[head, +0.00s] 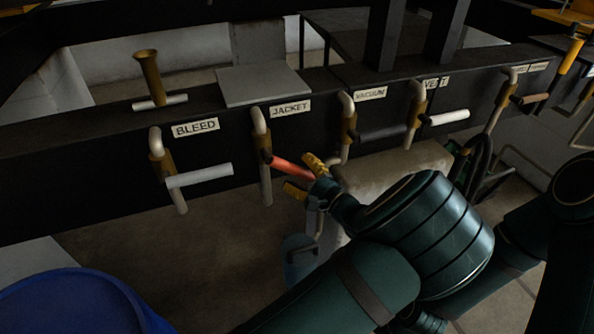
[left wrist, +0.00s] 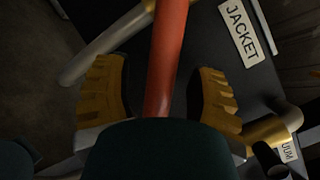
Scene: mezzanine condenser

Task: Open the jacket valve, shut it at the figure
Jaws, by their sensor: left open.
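The jacket valve's red lever (head: 292,168) sticks out toward the lower right from its brass body on a pale pipe, below the JACKET label (head: 290,109) on the dark beam. My left gripper (head: 305,177) is at the lever's outer end, its yellow fingers apart. In the left wrist view the red lever (left wrist: 166,50) runs between the two open fingers (left wrist: 158,95), with visible gaps on both sides. The JACKET label (left wrist: 241,30) is at upper right there. No readable figure shows. My right gripper is not in view.
The BLEED valve's white lever (head: 200,176) is to the left; the VACUUM valve's black lever (head: 383,132) and the VENT valve's white lever (head: 448,117) are to the right. A grey plate (head: 262,86) sits on the beam. A blue drum (head: 75,300) is at lower left.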

